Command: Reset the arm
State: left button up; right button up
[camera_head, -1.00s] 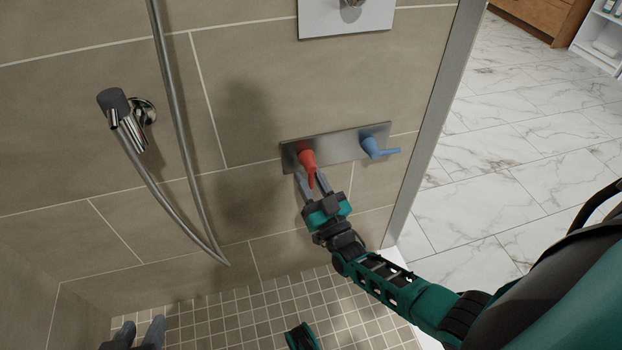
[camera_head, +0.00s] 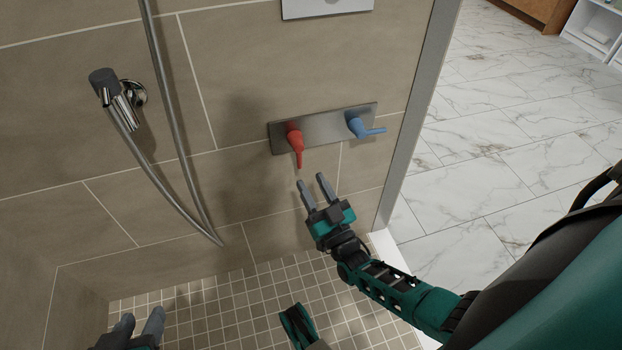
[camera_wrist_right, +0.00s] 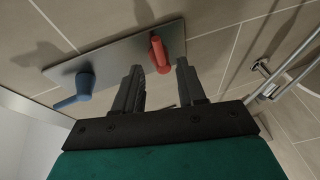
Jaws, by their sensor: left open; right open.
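My right gripper (camera_head: 314,188) is open and empty, just below the red shower handle (camera_head: 295,140), with a small gap between them. The red handle points down. In the right wrist view the red handle (camera_wrist_right: 161,54) shows beyond the open fingers (camera_wrist_right: 160,88). My left gripper (camera_head: 138,324) is at the bottom left of the head view, over the shower floor, with its fingers apart and nothing seen between them.
A blue handle (camera_head: 358,127) points right on the same metal plate (camera_head: 325,125). A metal edge (camera_head: 418,110) borders the marble floor (camera_head: 500,130). The tiled floor (camera_head: 220,310) looks clear.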

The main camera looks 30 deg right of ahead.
pick_arm(q)
jog(key=shift+w+r, duration=0.1)
jog(key=shift+w, duration=0.1)
pick_arm(e)
jog(key=shift+w, duration=0.1)
